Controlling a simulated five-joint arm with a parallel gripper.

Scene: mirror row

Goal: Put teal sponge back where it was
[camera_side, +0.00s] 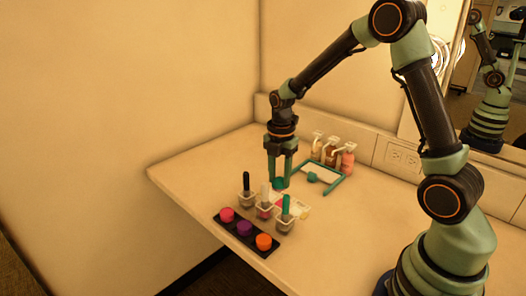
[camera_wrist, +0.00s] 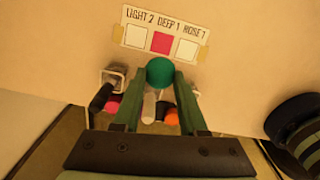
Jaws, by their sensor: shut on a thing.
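The teal sponge (camera_wrist: 160,71) is a round, dark green-teal piece between my fingertips in the wrist view. It shows in the side view as a small teal patch (camera_side: 278,183) at the bottom of my gripper. My gripper (camera_side: 279,180) points straight down and is shut on the sponge, just behind the row of cups. In the wrist view my gripper's fingers (camera_wrist: 160,84) close around it, below the swatch card (camera_wrist: 150,42). I cannot tell whether the sponge touches the table.
Three pale cups holding black, white and teal-handled tools stand in front, the white-handled one (camera_side: 265,200) in the middle. A black tray (camera_side: 236,222) holds pink, purple and orange rounds. A teal frame (camera_side: 333,188) and bottles (camera_side: 347,160) stand right. The table's left side is clear.

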